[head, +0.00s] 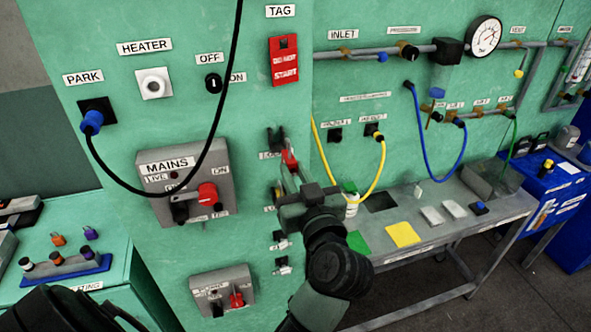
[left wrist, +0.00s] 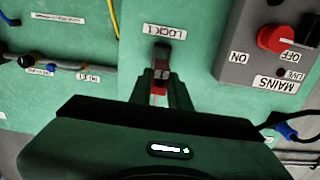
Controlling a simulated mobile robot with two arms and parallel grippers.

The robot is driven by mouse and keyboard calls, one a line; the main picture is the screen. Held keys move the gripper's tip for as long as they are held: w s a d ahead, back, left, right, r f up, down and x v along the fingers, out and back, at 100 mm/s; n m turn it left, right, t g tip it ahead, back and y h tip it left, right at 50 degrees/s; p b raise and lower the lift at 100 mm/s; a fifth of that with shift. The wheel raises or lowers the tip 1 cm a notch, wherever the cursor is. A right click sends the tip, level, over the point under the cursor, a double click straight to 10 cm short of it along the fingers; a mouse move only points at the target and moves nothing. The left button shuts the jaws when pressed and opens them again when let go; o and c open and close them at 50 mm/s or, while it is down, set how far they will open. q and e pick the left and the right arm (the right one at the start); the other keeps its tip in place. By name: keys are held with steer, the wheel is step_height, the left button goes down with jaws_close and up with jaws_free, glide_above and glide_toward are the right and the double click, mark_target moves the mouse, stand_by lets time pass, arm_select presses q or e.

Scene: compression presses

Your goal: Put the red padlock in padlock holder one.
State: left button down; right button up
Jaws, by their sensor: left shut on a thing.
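My left gripper (head: 288,172) is shut on the red padlock (head: 290,157) in front of the green panel. In the left wrist view the red padlock (left wrist: 159,89) shows between the fingertips (left wrist: 160,92), largely hidden by them. A dark holder (left wrist: 162,53) sits just beyond it, beside the label LOCK 1 (left wrist: 165,31). In the head view the dark holder (head: 275,138) shows at the padlock's upper left. The padlock and holder overlap in the wrist view; I cannot tell whether they touch. My right gripper is not in view.
The MAINS box (head: 185,182) with its red knob (head: 207,194) is left of the gripper. A yellow cable (head: 378,165) hangs to the right. More dark holders (head: 280,238) are below. A grey bench (head: 445,235) stands right, and a side table (head: 120,262) with small padlocks left.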

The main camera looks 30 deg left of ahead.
mark_target(286, 157)
arm_select(q)
steer(key=shift+w+a+r, duration=0.2)
steer(key=shift+w+a, duration=0.05)
steer(key=shift+a, duration=0.2)
steer(key=shift+f+p+x, duration=0.2)
steer(key=shift+p+x, duration=0.15)
steer(key=shift+x, duration=0.5)
steer(key=shift+w+a, duration=0.45)
steer(key=shift+w, duration=0.05)
steer(key=shift+w+a, duration=0.25)
steer(key=shift+a, duration=0.1)
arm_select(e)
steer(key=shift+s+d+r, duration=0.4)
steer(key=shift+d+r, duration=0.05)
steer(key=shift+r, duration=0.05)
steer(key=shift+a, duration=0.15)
arm_select(q)
steer(key=shift+w+a, duration=0.25)
steer(key=shift+a, duration=0.05)
steer(key=shift+x, duration=1.4)
